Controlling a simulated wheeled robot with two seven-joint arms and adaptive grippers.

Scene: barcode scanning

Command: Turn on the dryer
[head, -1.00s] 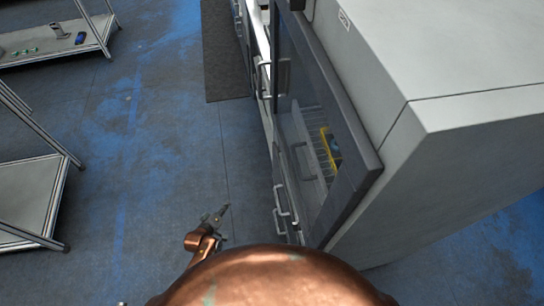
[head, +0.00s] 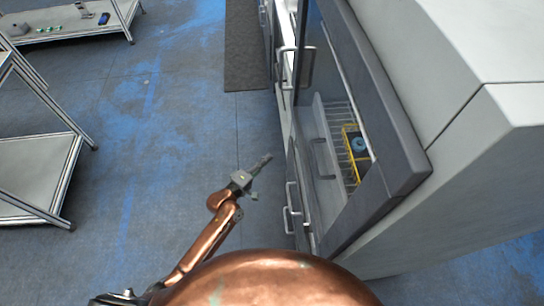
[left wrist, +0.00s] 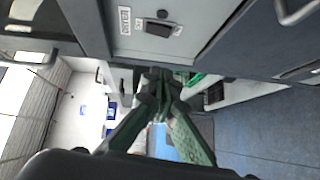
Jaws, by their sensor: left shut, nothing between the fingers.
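The dryer (head: 365,115) seems to be the tall grey cabinet on the right of the head view, with a dark-framed glass door. Through the glass I see a wire rack with a yellow holder (head: 356,156) and something blue on it. My left gripper (head: 264,161) is shut and empty, in front of the door and apart from it. In the left wrist view the closed green-grey fingertips (left wrist: 161,78) point ahead. Above them a black switch (left wrist: 158,29) with small labels sits on a grey panel. Its on or off position is unclear. My right gripper is out of view.
Metal handles (head: 292,207) stick out along the cabinet fronts. A dark mat (head: 256,50) lies on the floor farther along. Metal-framed shelves (head: 40,170) stand at the left. The blue-grey floor between them is clear.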

